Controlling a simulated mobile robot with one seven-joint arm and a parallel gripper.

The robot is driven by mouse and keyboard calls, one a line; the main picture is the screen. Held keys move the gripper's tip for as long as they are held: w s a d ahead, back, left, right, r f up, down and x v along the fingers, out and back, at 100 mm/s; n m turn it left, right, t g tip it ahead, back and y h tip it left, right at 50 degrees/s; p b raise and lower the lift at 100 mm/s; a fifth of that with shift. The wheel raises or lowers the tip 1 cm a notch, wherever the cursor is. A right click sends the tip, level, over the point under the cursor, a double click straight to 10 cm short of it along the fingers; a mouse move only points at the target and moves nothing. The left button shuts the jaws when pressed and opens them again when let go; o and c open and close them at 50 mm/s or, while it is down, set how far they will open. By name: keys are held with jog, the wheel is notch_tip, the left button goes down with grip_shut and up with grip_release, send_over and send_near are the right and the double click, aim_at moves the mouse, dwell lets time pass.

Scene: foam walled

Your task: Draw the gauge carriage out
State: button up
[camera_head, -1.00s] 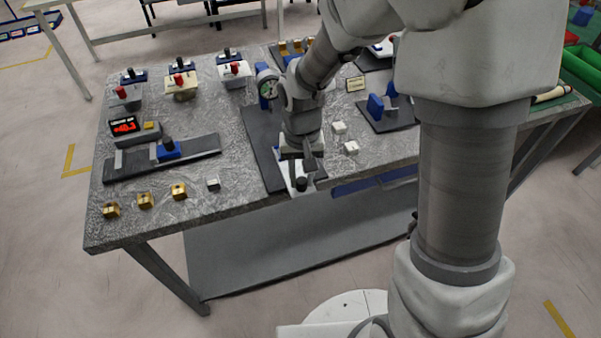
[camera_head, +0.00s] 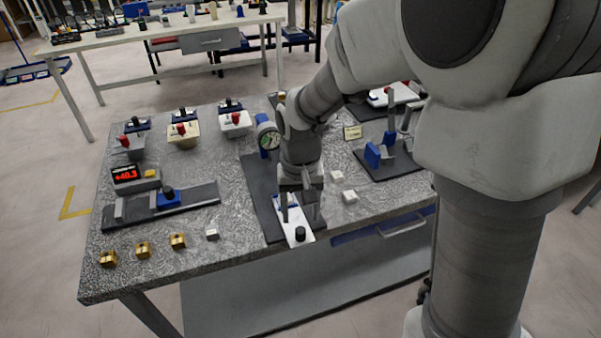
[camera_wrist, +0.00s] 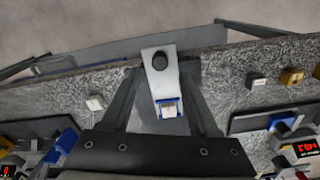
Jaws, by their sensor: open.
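The gauge carriage is a white plate (camera_head: 292,212) with a black knob (camera_head: 300,233) at its front end. It lies on a dark base plate (camera_head: 262,190) near the table's front edge. A round dial gauge (camera_head: 268,140) on a blue mount stands at the back of that base. My gripper (camera_head: 303,200) points down over the carriage, behind the knob. In the wrist view the two fingers of my gripper (camera_wrist: 160,92) are spread, one on each side of the white plate (camera_wrist: 158,82), and the knob (camera_wrist: 160,60) is clear of them. Whether the fingers touch the plate is not clear.
Two small white blocks (camera_head: 349,196) lie just right of the base. A blue slider on a dark rail (camera_head: 160,204) and a red display (camera_head: 136,176) stand left. The floor before the table edge looks open.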

notch_tip(320, 180, up, 12)
jog(key=p, duration=0.1)
jog(key=shift+r, duration=0.1)
jog(key=s+d+r+t, duration=0.2)
jog(key=s+d+r, duration=0.1)
jog(key=s+d, duration=0.2)
jog(key=s+d+r+t, duration=0.3)
jog(key=s+d, duration=0.3)
jog(key=s, duration=0.3)
jog(key=shift+r+t+p, duration=0.3)
jog(key=shift+r+p, duration=0.15)
jog(key=shift+r, duration=0.05)
dwell(1.0)
